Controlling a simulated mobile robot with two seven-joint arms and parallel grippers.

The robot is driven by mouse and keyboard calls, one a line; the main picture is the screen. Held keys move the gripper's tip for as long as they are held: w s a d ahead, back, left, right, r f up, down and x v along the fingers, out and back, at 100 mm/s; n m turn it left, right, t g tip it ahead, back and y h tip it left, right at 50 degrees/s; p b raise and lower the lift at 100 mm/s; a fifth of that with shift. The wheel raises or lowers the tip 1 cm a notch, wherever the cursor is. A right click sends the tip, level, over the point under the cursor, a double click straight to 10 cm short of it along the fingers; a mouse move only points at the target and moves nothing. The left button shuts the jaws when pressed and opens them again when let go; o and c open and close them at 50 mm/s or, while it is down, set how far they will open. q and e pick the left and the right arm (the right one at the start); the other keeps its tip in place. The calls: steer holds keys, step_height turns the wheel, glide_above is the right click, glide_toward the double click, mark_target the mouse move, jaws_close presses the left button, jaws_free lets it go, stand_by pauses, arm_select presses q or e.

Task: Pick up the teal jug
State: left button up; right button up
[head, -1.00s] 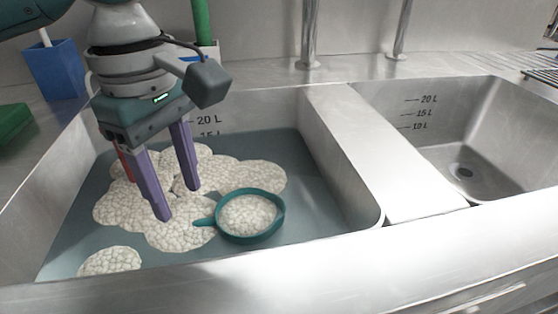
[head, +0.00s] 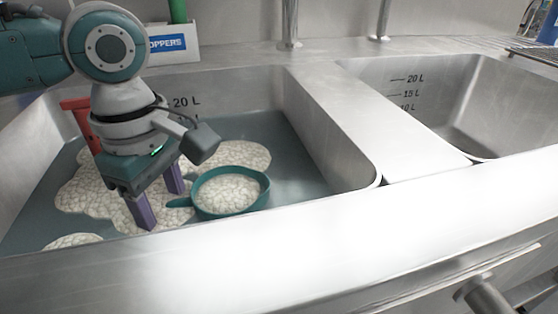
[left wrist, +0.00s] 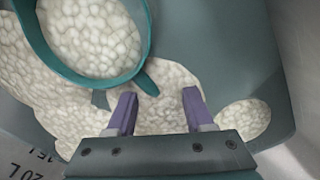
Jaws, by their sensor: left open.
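The teal jug (head: 234,213) sits in the left basin among white foam, and foam fills its mouth. Its handle (head: 180,203) points left towards my left gripper (head: 162,207). That gripper is open and points down over the foam, with its purple fingers left of the jug. In the left wrist view the jug (left wrist: 147,40) is at the upper left. My right gripper is not in view.
The left basin's front rim (head: 240,240) runs close in front of the jug. A steel divider (head: 350,115) separates it from the right basin (head: 440,115), which looks empty. A red object (head: 76,104) stands behind my left arm. Taps rise at the back.

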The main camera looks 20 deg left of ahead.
arm_select(q)
jaws_close()
stand_by(1.4)
